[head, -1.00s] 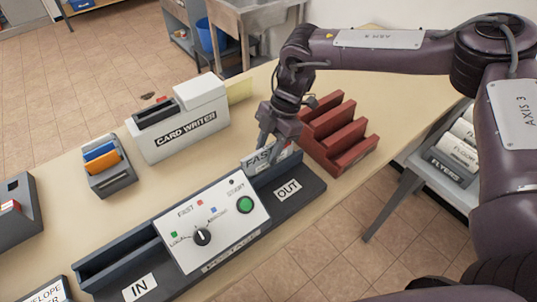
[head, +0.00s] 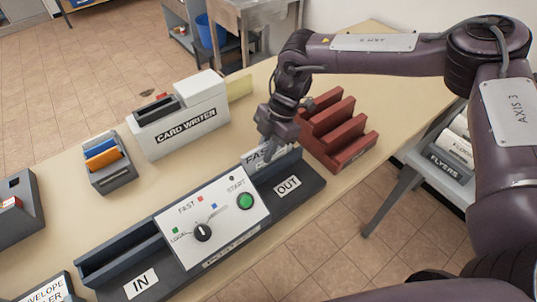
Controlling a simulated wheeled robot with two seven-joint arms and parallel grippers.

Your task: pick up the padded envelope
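A pale, flat, upright piece printed with letters starting "FAS" (head: 254,158) stands in the OUT slot of the grey machine (head: 306,187). It may be the padded envelope; its lower part is hidden in the slot. My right gripper (head: 269,152) points down at this piece, its fingers overlapping it in the head view. Whether the fingers are closed on it or only beside it is not clear. My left gripper is out of view.
A white card writer (head: 186,125) and a grey holder with coloured cards (head: 110,165) stand behind the machine. A red stepped rack (head: 340,135) stands close to the gripper's right. A flyers bin (head: 450,165) is beyond the table edge.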

